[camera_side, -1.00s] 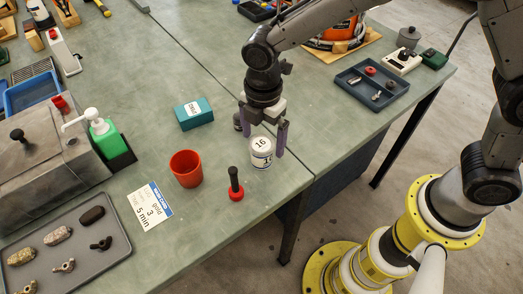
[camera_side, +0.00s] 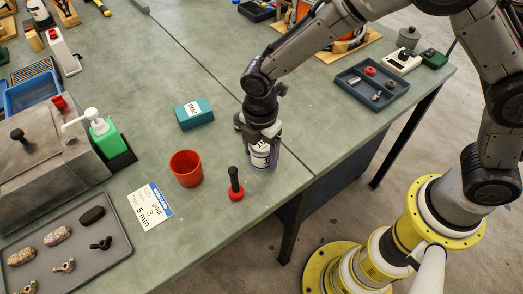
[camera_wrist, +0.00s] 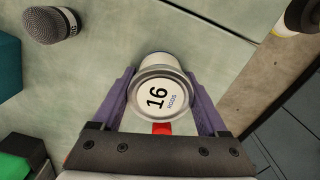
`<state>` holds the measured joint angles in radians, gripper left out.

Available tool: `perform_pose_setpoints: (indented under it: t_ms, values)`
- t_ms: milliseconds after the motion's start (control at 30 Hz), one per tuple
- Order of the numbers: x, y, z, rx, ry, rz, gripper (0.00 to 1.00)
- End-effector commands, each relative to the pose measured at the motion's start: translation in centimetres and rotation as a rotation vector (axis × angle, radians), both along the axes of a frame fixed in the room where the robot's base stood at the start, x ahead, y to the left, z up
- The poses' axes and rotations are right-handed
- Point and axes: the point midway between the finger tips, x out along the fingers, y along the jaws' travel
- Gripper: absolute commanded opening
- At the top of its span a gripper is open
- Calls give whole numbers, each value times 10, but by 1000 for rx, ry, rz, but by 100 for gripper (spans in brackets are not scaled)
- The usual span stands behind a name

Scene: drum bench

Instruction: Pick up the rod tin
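The rod tin (camera_side: 259,160) is a small white tin standing upright near the bench's front edge. In the wrist view its pale lid (camera_wrist: 160,97) faces me, marked "16 RODS". My gripper (camera_side: 262,160) is lowered over it, pointing down. In the wrist view the purple fingers of my gripper (camera_wrist: 160,75) stand on either side of the tin, very close to its rim. I cannot tell whether both fingers press on it. My gripper hides part of the tin in the side view.
A teal box (camera_side: 194,114) lies farther back. A dark mesh-headed object (camera_wrist: 50,24) is close by. A grey parts tray (camera_side: 371,86) lies right; bench between is clear.

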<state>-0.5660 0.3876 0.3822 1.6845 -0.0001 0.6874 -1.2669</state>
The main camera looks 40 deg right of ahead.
Motion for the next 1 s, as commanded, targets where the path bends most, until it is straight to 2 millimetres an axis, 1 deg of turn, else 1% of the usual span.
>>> perform_pose_setpoints:
  t_ms: [33,233,267,533,667,767,833,967,1000]
  values:
    - [0,0,0,0,0,0,46]
    - [0,0,0,0,0,0,10]
    - [0,0,1,1,-2,0,9]
    - [1,0,3,1,-2,0,8]
    - [1,1,10,2,-3,0,8]
    - [1,1,22,3,-4,0,8]
    - [1,1,33,3,-5,0,8]
    - [-16,-10,57,3,-5,0,8]
    - [-22,-14,67,5,-8,0,8]
